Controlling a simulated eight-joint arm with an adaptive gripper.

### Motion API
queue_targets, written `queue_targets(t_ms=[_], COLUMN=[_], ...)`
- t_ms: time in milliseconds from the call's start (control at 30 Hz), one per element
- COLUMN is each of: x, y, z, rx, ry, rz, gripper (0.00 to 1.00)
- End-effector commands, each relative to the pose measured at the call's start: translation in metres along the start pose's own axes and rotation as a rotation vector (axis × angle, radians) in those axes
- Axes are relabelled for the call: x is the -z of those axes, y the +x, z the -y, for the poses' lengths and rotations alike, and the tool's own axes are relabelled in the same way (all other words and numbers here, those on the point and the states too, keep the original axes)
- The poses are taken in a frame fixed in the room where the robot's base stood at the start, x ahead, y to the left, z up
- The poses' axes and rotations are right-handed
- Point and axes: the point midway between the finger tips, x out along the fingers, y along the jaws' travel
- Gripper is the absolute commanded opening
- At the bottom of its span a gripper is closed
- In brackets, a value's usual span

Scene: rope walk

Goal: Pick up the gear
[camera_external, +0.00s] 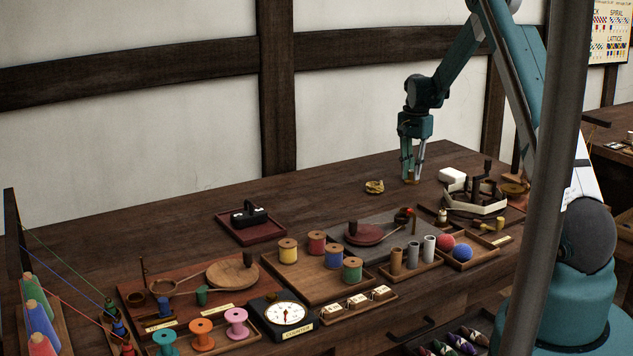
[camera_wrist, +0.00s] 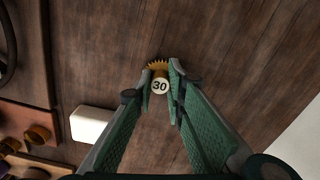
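The gear (camera_wrist: 158,65) is a small brass-coloured toothed piece with a round white label reading 30 on its hub, seen in the wrist view. My gripper (camera_wrist: 160,90) has one fingertip on each side of the hub, very close to it. I cannot tell whether the fingers touch it. In the external view my gripper (camera_external: 412,175) points straight down at the back right of the table, with the small brown gear (camera_external: 412,181) low between its fingertips. The fingers hide part of the gear's rim.
A yellowish lump (camera_external: 374,187) lies left of my gripper. A white block (camera_external: 452,175) stands to its right, close to a pale frame with dark posts (camera_external: 476,206). Trays of spools (camera_external: 316,242) fill the front. The table behind the lump is clear.

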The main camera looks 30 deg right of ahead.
Motion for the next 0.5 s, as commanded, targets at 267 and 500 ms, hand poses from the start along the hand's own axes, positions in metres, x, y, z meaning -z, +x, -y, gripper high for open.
queue_targets(t_ms=[267,500], x=[0.000,0.000], y=[-0.001,-0.014], z=[0.000,0.000], rx=[0.000,0.000], ry=[0.000,0.000], rz=[0.000,0.000], gripper=[0.00,0.00])
